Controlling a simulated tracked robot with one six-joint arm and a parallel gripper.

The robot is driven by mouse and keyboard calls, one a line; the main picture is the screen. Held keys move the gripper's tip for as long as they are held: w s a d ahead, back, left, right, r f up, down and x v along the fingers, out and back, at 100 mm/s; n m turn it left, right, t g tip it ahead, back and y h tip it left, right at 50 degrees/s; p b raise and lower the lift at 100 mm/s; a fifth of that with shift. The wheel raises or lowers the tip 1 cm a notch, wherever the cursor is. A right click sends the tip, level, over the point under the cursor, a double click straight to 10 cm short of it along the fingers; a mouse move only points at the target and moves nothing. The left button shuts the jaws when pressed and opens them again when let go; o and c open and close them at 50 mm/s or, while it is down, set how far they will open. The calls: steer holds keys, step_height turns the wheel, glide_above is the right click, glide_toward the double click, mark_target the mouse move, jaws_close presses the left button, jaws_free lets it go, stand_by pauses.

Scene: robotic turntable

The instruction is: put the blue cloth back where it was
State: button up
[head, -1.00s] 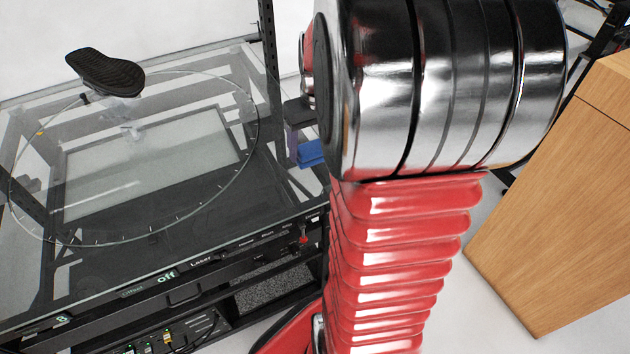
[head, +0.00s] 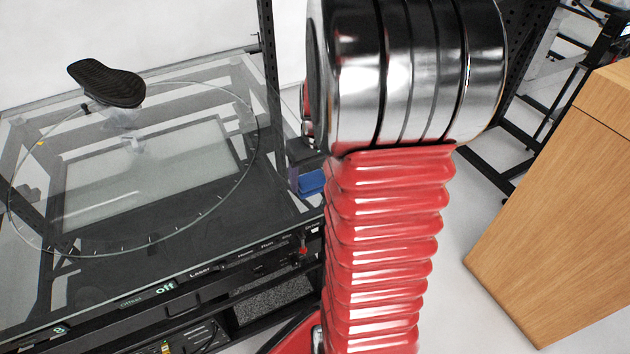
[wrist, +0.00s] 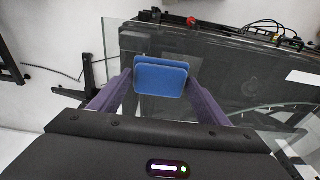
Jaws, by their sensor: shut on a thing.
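The blue cloth (wrist: 161,80) is a small flat blue pad between the two purple fingers of my gripper (wrist: 160,88) in the wrist view. My gripper is shut on it. In the head view the blue cloth (head: 312,182) shows just left of my red arm, near the right edge of the glass turntable table (head: 215,235). Much of my gripper is hidden behind my arm there. In the wrist view the dark table surface lies beyond the cloth; I cannot tell whether the cloth touches it.
A black shoe sole (head: 105,83) stands on a clear support over the turntable. The front panel (head: 165,288) has lit labels and a red knob (head: 302,250). A wooden cabinet (head: 560,205) stands at the right. A black upright post (head: 267,45) rises at the table's back.

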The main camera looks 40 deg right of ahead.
mark_target(315, 184)
steer(key=shift+f, duration=1.35)
steer(key=o, duration=1.1)
step_height(315, 184, up, 12)
steer(key=s, duration=0.1)
steer(key=shift+s+a, duration=0.25)
steer(key=shift+s, duration=0.1)
